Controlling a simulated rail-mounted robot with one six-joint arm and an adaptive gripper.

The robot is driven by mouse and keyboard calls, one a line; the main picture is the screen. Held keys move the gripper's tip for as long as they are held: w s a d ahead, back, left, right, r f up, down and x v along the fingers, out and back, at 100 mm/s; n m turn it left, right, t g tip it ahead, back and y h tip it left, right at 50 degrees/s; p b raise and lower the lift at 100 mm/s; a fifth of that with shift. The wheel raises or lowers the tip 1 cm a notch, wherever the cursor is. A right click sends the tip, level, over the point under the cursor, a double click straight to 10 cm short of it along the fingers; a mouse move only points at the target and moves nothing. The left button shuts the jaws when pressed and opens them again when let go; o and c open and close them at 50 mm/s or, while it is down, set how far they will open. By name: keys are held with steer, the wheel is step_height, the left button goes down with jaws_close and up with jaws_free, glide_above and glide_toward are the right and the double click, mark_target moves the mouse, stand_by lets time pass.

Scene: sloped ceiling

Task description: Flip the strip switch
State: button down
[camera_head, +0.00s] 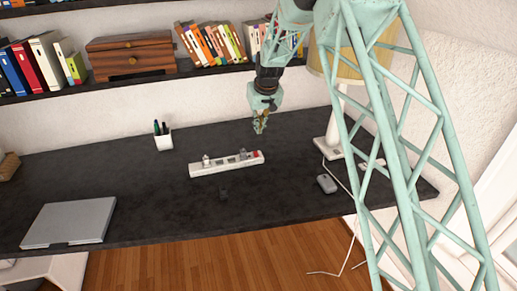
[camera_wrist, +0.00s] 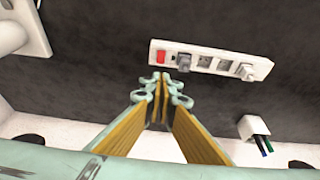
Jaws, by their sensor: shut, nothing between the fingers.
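The white power strip (camera_head: 226,164) lies on the dark desk (camera_head: 130,186). It also shows in the wrist view (camera_wrist: 210,61) with several sockets and plugs in it. Its red switch (camera_head: 255,154) is at the strip's right end in the head view, and at the left end in the wrist view (camera_wrist: 161,57). My gripper (camera_head: 260,128) is above the desk, behind the red-switch end of the strip. In the wrist view its fingers (camera_wrist: 172,82) are together and empty, just below the switch in the picture. I see no contact with the strip. Whether the switch is on or off cannot be told.
A lamp (camera_head: 336,62) stands right of my gripper, its cord hanging off the desk. A white pen cup (camera_head: 163,140) is behind the strip's left end. A grey mouse (camera_head: 327,184) and a closed laptop (camera_head: 70,222) lie on the desk. A bookshelf (camera_head: 130,82) runs above.

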mark_target(256, 153)
steer(key=shift+w+f, duration=0.3)
steer(key=shift+f, duration=0.15)
steer(key=shift+a+f, duration=0.1)
steer(key=shift+f, duration=0.05)
steer(key=shift+s+b+x, duration=0.15)
steer(key=shift+b+x, duration=0.2)
steer(key=shift+x, duration=3.05)
steer(key=shift+s+b+x, duration=0.15)
steer(key=shift+b+x, duration=0.15)
steer(key=shift+x, duration=3.1)
steer(key=shift+f, duration=0.1)
